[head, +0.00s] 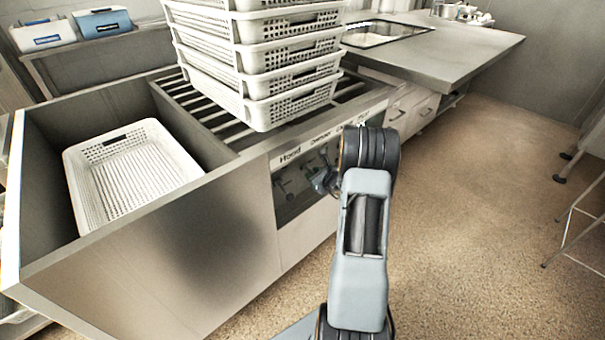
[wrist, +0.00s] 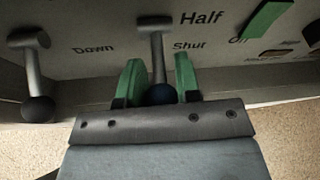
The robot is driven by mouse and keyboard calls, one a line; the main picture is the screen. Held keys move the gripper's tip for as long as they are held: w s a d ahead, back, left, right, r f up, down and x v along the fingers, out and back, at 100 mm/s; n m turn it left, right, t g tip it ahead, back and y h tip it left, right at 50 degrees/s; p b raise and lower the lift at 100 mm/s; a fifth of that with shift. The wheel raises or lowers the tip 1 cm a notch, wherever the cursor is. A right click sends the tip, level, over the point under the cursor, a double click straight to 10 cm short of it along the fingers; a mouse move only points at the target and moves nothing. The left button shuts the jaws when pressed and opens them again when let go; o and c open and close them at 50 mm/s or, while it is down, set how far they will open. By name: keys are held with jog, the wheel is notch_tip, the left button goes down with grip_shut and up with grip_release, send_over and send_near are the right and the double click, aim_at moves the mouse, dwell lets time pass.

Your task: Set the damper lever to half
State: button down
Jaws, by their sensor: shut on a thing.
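The word Half (wrist: 202,18) is up and right of the pivot, and Shut (wrist: 189,46) is just right of the rod. My gripper (wrist: 160,80) has its green fingers shut on the lever at the knob, one on each side. In the head view my gripper (head: 322,181) is small at the control panel, and the lever there is hard to make out.
A second lever (wrist: 33,75) with a black knob hangs to the left, beside the word Down. A green switch (wrist: 266,18) is at the right. In the head view, stacked white baskets (head: 262,65) stand above the panel and one basket (head: 130,170) lies in the sink.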

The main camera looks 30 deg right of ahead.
jog(key=shift+r, duration=0.1)
jog(key=c, duration=0.9)
grip_release()
jog(key=p+v, duration=0.2)
jog(key=v, duration=1.1)
jog(key=shift+s, duration=0.4)
